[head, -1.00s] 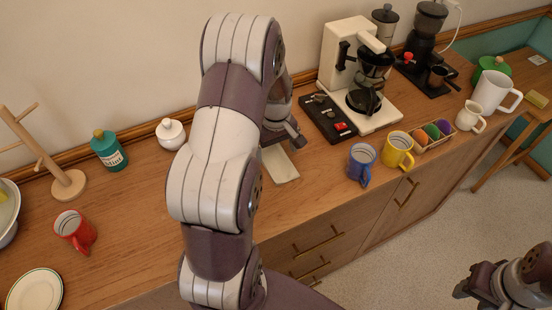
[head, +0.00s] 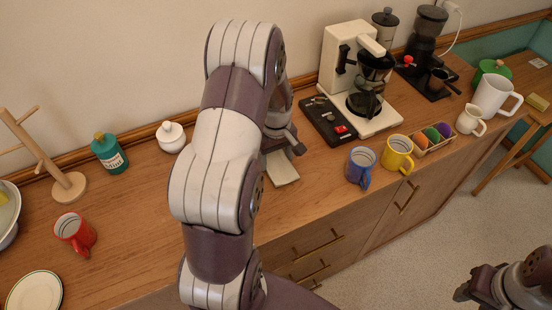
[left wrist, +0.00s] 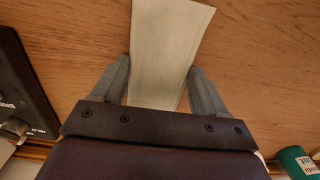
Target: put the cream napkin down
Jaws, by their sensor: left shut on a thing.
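The cream napkin (head: 282,170) is a pale folded strip at the middle of the wooden counter, left of the blue mug. In the left wrist view the napkin (left wrist: 168,50) runs out between the fingers over the wood. My left gripper (head: 290,145) is shut on its near end, low over the counter. I cannot tell whether the napkin's far end touches the wood. The arm hides part of the counter to the left. My right gripper (head: 466,289) is at the lower right, away from the counter; its jaws are unclear.
The blue mug (head: 360,167) and yellow mug (head: 397,153) stand near the front edge.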

